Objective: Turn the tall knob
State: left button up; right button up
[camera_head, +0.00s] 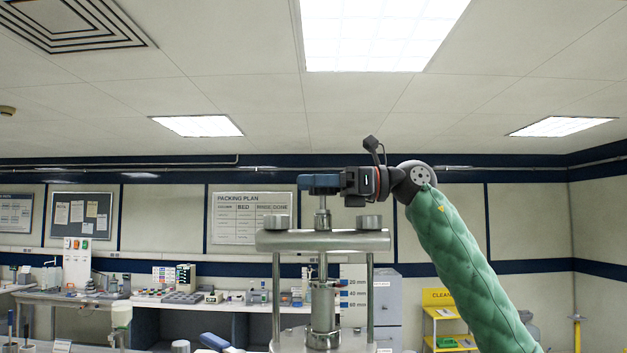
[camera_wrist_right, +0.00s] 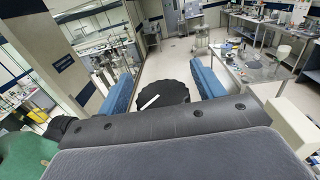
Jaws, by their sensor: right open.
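The tall knob (camera_wrist_right: 163,94) is a black, scalloped round top with a white bar mark in the right wrist view. It lies between the two blue fingers of my right gripper (camera_wrist_right: 162,80), which are open on either side of it. Any contact is hard to tell. In the head view my right gripper (camera_head: 319,183) reaches in level from the right, above a metal shaft (camera_head: 322,218). The gripper hides the knob's top there. The shaft rises from the crossbar (camera_head: 290,241) of a metal column frame. My left gripper is not seen.
Two round metal nuts (camera_head: 369,222) stand on the crossbar either side of the shaft. A scale (camera_head: 354,292) marked in millimetres is beside the frame. A blue-handled item (camera_head: 216,342) sits low left. Benches (camera_head: 190,305) and a yellow stand (camera_head: 440,315) are farther back.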

jog(key=shift+w+a+f, duration=0.1)
jog(key=shift+w, duration=0.05)
jog(key=shift+c, duration=0.8)
jog(key=c, duration=0.8)
